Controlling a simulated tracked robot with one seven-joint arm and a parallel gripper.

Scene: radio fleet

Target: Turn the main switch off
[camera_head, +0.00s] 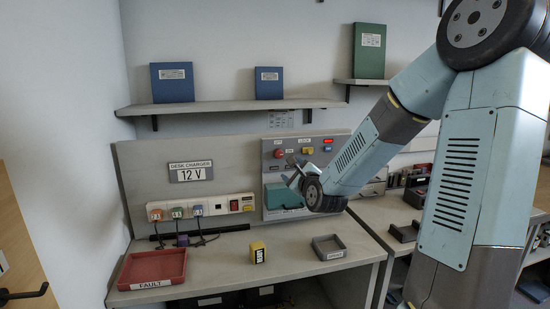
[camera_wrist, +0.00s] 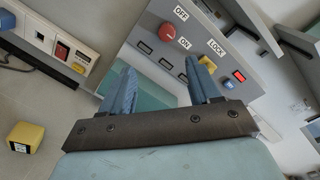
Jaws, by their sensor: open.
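A grey control panel (camera_head: 325,154) stands at the back of the desk. On it is a round red knob (camera_head: 279,154), which also shows in the wrist view (camera_wrist: 166,32) between OFF and ON labels. A yellow part (camera_head: 307,150) sits to its right, below the LOCK label; in the wrist view it (camera_wrist: 207,63) is partly behind my right finger. My gripper (camera_head: 293,170) is in front of the panel, below the knob. In the wrist view my gripper (camera_wrist: 161,72) is open with nothing between its fingers. I cannot tell the knob's exact setting.
A red light (camera_wrist: 239,76) and a blue button (camera_wrist: 228,85) are right of the yellow part. A power strip (camera_head: 200,207) with plugs is at left. A red FAULT tray (camera_head: 152,267), a yellow block (camera_head: 257,252) and a grey tray (camera_head: 328,247) stand on the desk.

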